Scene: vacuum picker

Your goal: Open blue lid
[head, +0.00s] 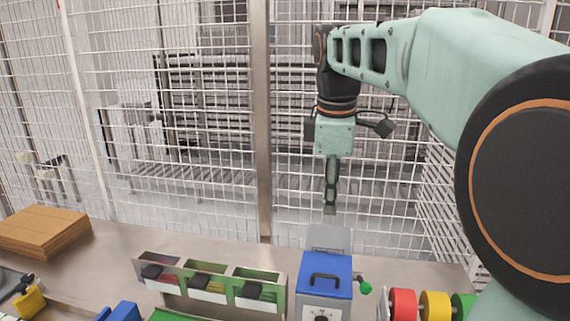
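The blue lid (335,268) lies on top of a grey box (312,302) near the bottom of the head view, right of centre. It looks closed. A black handle (325,278) stands on the lid. My gripper (330,209) points straight down above and behind the lid in the picture. It appears apart from the handle. Its fingers overlap in this view, so their opening is hidden. I see nothing held between them. The front of the box is cut off by the frame's lower edge.
A green knob (365,288) sticks out right of the box. Red (402,304) and yellow (434,305) round parts stand further right. Open-topped bins (172,289) stand to the left. Brown boards (40,230) lie far left. A wire mesh fence (210,150) closes the back.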

